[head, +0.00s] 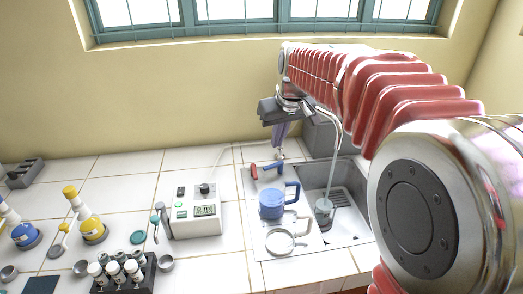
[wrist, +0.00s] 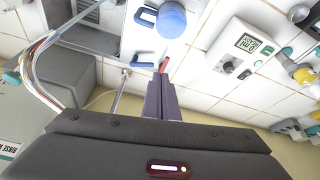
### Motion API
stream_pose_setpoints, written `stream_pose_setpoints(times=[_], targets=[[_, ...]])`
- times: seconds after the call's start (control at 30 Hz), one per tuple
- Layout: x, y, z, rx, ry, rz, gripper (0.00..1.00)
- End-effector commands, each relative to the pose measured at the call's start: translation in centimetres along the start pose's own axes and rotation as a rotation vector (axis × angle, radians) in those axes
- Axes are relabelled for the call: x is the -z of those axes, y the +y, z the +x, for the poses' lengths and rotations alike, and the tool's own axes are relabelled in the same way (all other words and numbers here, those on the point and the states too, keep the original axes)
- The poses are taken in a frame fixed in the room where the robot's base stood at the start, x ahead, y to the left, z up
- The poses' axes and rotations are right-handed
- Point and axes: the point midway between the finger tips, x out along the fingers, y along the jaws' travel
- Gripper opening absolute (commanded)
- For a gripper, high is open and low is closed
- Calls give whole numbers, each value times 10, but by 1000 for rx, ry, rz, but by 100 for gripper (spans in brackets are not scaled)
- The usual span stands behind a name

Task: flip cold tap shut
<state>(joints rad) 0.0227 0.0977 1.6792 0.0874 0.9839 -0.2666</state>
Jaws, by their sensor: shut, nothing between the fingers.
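The cold tap's blue lever (head: 272,166) lies beside a red lever (head: 254,173) at the back left of the sink unit. In the wrist view the blue lever (wrist: 142,59) and the red lever (wrist: 165,64) show just beyond my fingertips. My gripper (head: 279,148) is shut and empty, its fingers pointing down above and close to the levers. Its closed fingers also show in the wrist view (wrist: 162,82). I cannot tell whether they touch a lever.
The steel sink basin (head: 345,185) holds a small beaker (head: 323,205).

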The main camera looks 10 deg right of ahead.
Motion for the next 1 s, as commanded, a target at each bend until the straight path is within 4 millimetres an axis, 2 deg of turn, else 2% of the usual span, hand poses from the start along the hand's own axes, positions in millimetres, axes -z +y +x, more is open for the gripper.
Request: stream_pose_setpoints(times=[0.1, 0.3, 0.7, 0.83, 1.0], targets=[[24, 7, 23, 9, -11, -18, 0], [59, 18, 63, 25, -25, -49, 0], [109, 36, 151, 57, -47, -111, 0], [116, 39, 167, 62, -50, -122, 0], [118, 40, 172, 64, -51, -127, 0]])
